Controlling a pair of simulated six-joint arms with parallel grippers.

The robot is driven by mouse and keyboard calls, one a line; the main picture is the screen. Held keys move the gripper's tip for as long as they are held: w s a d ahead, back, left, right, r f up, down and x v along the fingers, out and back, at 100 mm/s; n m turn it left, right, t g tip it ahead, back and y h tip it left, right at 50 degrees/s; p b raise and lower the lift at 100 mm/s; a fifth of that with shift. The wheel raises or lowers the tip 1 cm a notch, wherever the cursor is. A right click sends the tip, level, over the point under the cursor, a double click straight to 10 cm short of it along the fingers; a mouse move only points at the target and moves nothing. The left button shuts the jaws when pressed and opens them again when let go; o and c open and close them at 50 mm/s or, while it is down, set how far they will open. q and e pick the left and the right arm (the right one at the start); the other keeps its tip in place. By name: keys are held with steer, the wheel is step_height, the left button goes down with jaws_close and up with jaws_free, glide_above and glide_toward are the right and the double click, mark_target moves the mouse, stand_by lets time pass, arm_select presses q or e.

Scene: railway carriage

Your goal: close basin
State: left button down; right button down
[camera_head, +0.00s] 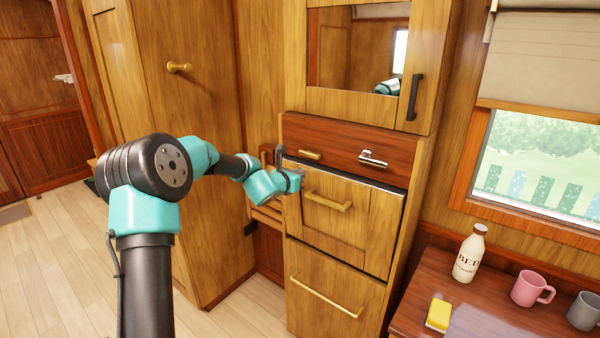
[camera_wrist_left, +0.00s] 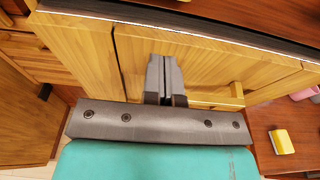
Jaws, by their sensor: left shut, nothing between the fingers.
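The basin front (camera_head: 372,231) is a wooden panel with a brass bar handle (camera_head: 328,201), set in the cabinet below a dark red-brown strip. It stands almost upright, with a thin pale and dark line along its top edge; I cannot tell whether it is fully flush. My left gripper (camera_head: 299,178) is at the panel's upper left, left of the handle. In the left wrist view, the shut, empty fingers (camera_wrist_left: 165,62) point at the wooden front (camera_wrist_left: 205,62), with the handle (camera_wrist_left: 238,91) partly hidden behind them. Contact is unclear. My right gripper is not in view.
A tap (camera_head: 373,158) and brass fitting sit on the strip above. A lower front (camera_head: 325,297) has its own handle. At right, a table (camera_head: 480,318) holds a bottle (camera_head: 469,256), yellow sponge (camera_head: 439,314), pink mug (camera_head: 527,289) and grey mug (camera_head: 584,311). Floor at left is clear.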

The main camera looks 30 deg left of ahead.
arm_select(q)
steer(key=s+a+r, duration=0.1)
steer(key=s+r, duration=0.5)
steer(key=s, duration=0.2)
step_height(320, 180, down, 10)
steer(key=s+a+t, duration=0.2)
steer(key=t, duration=0.1)
steer(key=shift+r, duration=0.25)
stand_by(0.4)
steer(key=w+d+r, duration=0.1)
steer(key=w+d, duration=0.1)
steer(key=w, duration=1.1)
steer(key=shift+w+r, duration=0.3)
steer(key=shift+w, duration=0.05)
